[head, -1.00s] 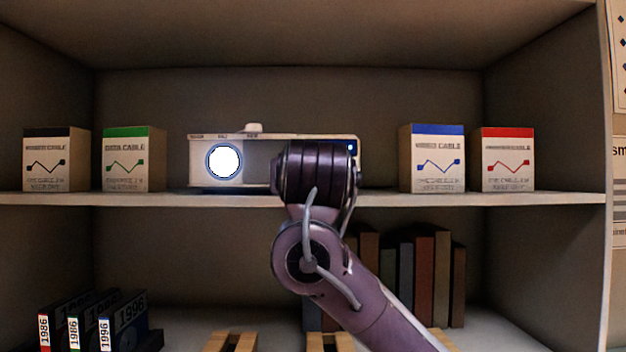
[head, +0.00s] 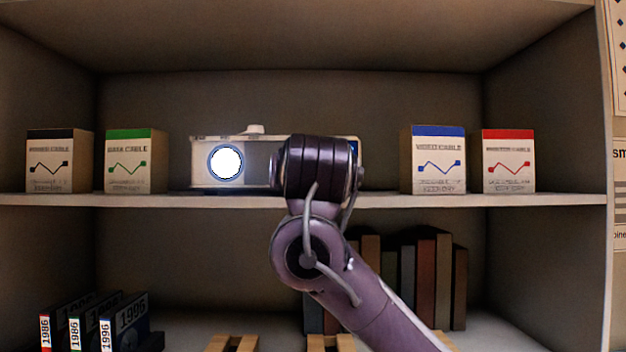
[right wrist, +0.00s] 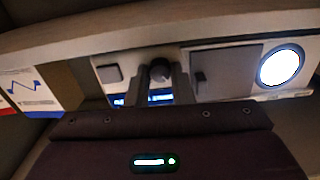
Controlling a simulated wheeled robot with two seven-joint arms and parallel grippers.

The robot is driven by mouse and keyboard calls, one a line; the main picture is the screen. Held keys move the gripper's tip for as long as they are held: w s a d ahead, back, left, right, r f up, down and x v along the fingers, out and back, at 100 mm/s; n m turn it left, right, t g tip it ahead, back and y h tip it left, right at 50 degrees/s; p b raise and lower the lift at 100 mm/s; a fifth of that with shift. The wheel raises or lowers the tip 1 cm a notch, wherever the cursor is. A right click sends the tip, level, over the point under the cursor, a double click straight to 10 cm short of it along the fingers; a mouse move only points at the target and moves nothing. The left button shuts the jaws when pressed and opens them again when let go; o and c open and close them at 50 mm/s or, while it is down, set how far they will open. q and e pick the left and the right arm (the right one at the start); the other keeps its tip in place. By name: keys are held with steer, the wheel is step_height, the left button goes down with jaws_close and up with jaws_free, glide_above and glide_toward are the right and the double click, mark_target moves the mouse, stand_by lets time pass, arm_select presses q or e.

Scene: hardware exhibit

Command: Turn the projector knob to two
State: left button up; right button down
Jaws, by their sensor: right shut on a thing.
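The white projector (head: 206,178) stands on the shelf in the head view, with its round lens (head: 225,162) glowing white. My right arm hides the projector's right part and the knob in that view. In the right wrist view the projector (right wrist: 221,58) shows its front, its bright lens (right wrist: 279,67) at the right and a blue-lit strip (right wrist: 128,99) below the knob. The dark round knob (right wrist: 160,69) is between the fingertips of my right gripper (right wrist: 160,76), which is shut on it. The knob's setting is too small to read. My left gripper is not in view.
Cable boxes with black (head: 58,165) and green (head: 136,165) tops stand left of the projector. Boxes with blue (head: 438,165) and red (head: 508,165) tops stand right. The shelf edge (head: 540,199) runs below.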

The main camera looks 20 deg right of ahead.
steer(key=m+b, duration=1.2)
steer(key=m, duration=0.3)
steer(key=shift+r, duration=0.1)
steer(key=shift+m, duration=0.3)
stand_by(0.3)
steer(key=c, duration=1.6)
jaws_free()
steer(key=shift+o, duration=0.3)
steer(key=shift+w, duration=0.15)
